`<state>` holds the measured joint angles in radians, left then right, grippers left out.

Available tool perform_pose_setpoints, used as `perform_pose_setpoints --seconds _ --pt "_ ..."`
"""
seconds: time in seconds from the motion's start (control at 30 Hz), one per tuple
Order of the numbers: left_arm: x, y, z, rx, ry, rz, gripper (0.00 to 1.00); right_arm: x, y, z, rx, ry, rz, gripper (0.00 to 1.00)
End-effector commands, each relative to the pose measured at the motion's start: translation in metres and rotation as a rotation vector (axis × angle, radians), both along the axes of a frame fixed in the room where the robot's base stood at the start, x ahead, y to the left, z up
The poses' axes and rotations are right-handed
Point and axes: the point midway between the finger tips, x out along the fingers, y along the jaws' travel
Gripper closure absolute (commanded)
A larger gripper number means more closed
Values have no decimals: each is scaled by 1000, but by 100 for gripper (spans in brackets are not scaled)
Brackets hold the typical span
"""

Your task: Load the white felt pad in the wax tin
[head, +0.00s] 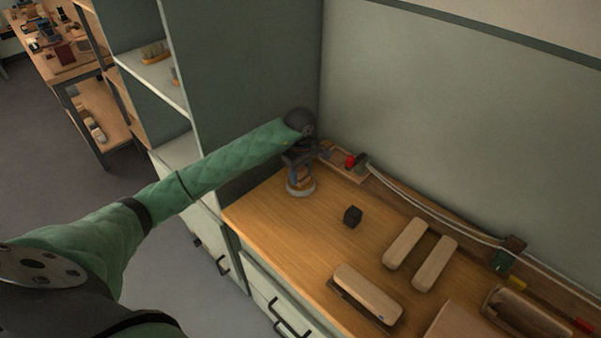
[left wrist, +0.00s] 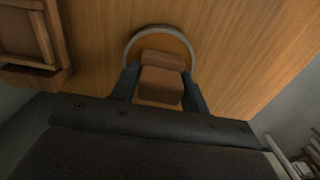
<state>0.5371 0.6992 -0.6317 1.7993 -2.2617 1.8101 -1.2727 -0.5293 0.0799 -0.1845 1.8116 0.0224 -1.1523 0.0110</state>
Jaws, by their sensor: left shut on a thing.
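A round tin (head: 301,189) with a pale grey rim stands at the back left of the wooden bench. Its rim (left wrist: 160,29) shows as an arc in the left wrist view. My left gripper (head: 298,168) points down over the tin. In the left wrist view, the fingers of the left gripper (left wrist: 160,88) are closed on a brown block-shaped piece (left wrist: 161,84), seen from above within the rim's outline. I cannot tell whether this piece touches the inside of the tin. No white felt face shows; the underside of the held piece is hidden. My right gripper is not in view.
A small black block (head: 352,215) lies right of the tin. Several pale wooden brush blocks (head: 405,243) lie farther right. A wooden tray (head: 343,165) with a red item stands behind the tin, by the wall. A tall grey cabinet side (head: 250,90) rises close on the left.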

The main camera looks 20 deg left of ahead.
Motion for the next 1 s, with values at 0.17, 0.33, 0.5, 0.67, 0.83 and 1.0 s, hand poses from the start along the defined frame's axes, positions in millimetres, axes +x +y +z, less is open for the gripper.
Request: perform_pose_setpoints --seconds 0.17,0.33,0.5,0.67,0.83,1.0 --pt "1 0 14 -1 -3 -1 73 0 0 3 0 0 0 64" --pt "1 1 26 1 -4 1 73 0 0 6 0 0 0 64" --pt "1 1 37 0 -4 0 73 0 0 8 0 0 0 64" --pt "1 1 47 1 -4 0 73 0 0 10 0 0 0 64" --pt "1 0 58 0 -4 0 73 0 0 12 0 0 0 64" --pt "1 1 67 1 -4 1 73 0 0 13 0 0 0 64"
